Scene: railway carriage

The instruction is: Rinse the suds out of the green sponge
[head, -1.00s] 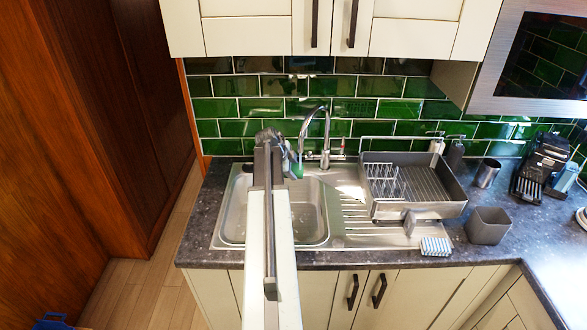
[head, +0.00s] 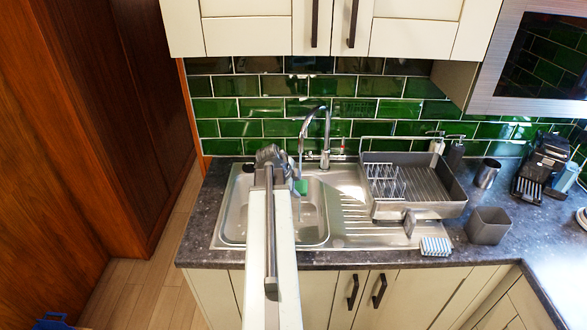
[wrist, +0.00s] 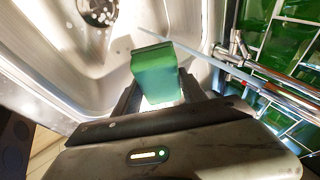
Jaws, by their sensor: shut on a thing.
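The green sponge (wrist: 155,72) is held between the fingers of my gripper (wrist: 155,94) in the wrist view. A white patch shows at its lower edge by the fingers; I cannot tell if it is suds. In the head view the sponge (head: 301,187) is a small green patch just right of my arm, over the sink bowl (head: 312,225). The chrome tap (head: 326,130) arches above it. A thin pale line runs from its spout toward the sponge; I cannot tell surely if it is water. My arm hides the fingers in the head view.
A grey dish rack (head: 440,207) stands on the drainer to the right. A striped cloth or sponge (head: 435,246) lies at the drainer's front right. A grey tub (head: 488,226) and a metal cup (head: 487,173) stand farther right. The sink drain (wrist: 97,10) shows in the wrist view.

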